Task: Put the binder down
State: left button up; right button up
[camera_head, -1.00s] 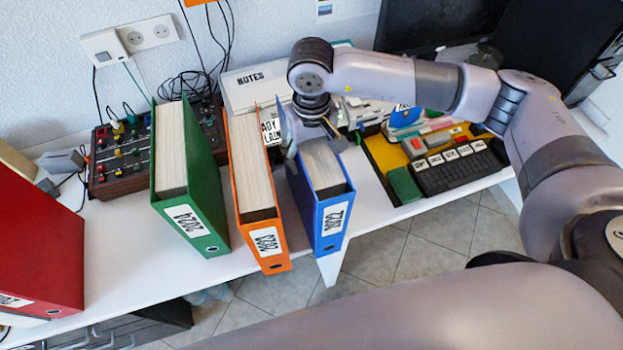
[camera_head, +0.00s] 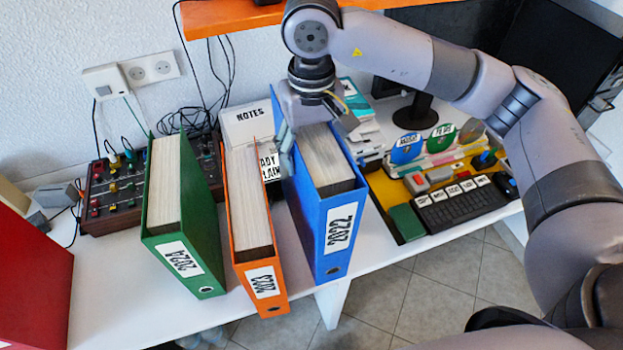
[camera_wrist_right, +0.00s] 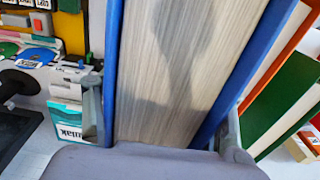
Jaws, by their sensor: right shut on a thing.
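The blue binder (camera_head: 340,235), labelled 2022, stands upright, spine toward me, at the table's front edge, right of the orange binder. My right gripper (camera_head: 316,130) is shut on its top from above, one finger on each side. In the right wrist view, the blue covers and pages of the binder (camera_wrist_right: 165,70) fill the middle between the fingers. The binder looks raised above the table (camera_head: 120,290), but its underside is hidden, so the gap is unclear. My left gripper is not in view.
An orange binder (camera_head: 262,283) and a green binder (camera_head: 182,260) stand just left of it, a red binder (camera_head: 35,290) at far left. A yellow tray with a keyboard (camera_head: 465,205) lies right. A mixer (camera_head: 112,190) sits behind. An orange shelf (camera_head: 235,18) hangs above.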

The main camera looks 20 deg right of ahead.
aim_at(312, 127)
notch_tip(312, 127, up, 8)
jog(key=shift+r+b, duration=0.25)
jog(key=shift+b, duration=0.25)
jog(key=s+d+f, duration=0.1)
jog(key=d+f, duration=0.1)
jog(key=f, duration=0.1)
jog(key=s+d+f, duration=0.1)
jog(key=f, duration=0.3)
jog(key=s+d+f, duration=0.1)
jog(key=d+f, duration=0.1)
jog(key=f, duration=0.2)
jog(key=shift+s+d+f, duration=0.25)
jog(key=shift+s+d, duration=0.05)
jog(key=shift+s+f, duration=0.2)
jog(key=shift+f, duration=0.15)
